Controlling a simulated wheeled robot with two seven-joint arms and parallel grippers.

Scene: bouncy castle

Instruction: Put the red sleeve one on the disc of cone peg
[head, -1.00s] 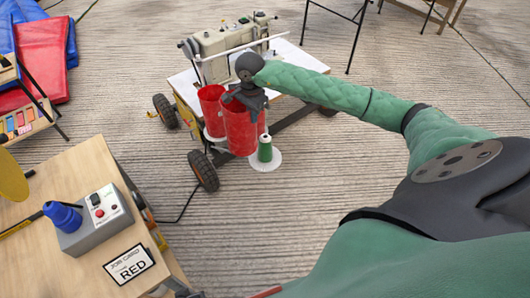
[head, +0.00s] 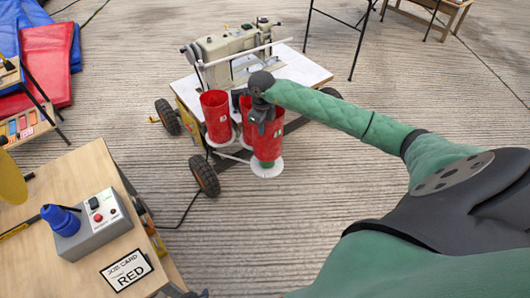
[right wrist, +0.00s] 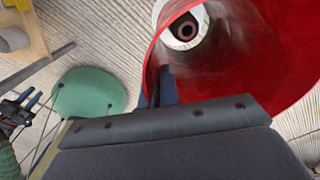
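My right gripper (head: 262,103) is shut on the rim of a red sleeve (head: 267,143), which is upright over a white disc (head: 267,170) at the cart's front right. In the right wrist view the dark fingers (right wrist: 162,85) pinch the wall of this sleeve (right wrist: 265,50). A pale round piece with a dark ring (right wrist: 185,28) shows through its bore. I cannot tell whether the sleeve touches the disc. My left gripper (right wrist: 18,108) shows small at the left edge of the right wrist view; its opening is unclear.
Another red sleeve (head: 216,118) stands at the left, and a third red one (head: 246,112) is partly hidden between the two. The cart carries a sewing machine (head: 235,52). A wooden table (head: 85,170) holds a switch box (head: 95,226) and a card reading RED (head: 127,269).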

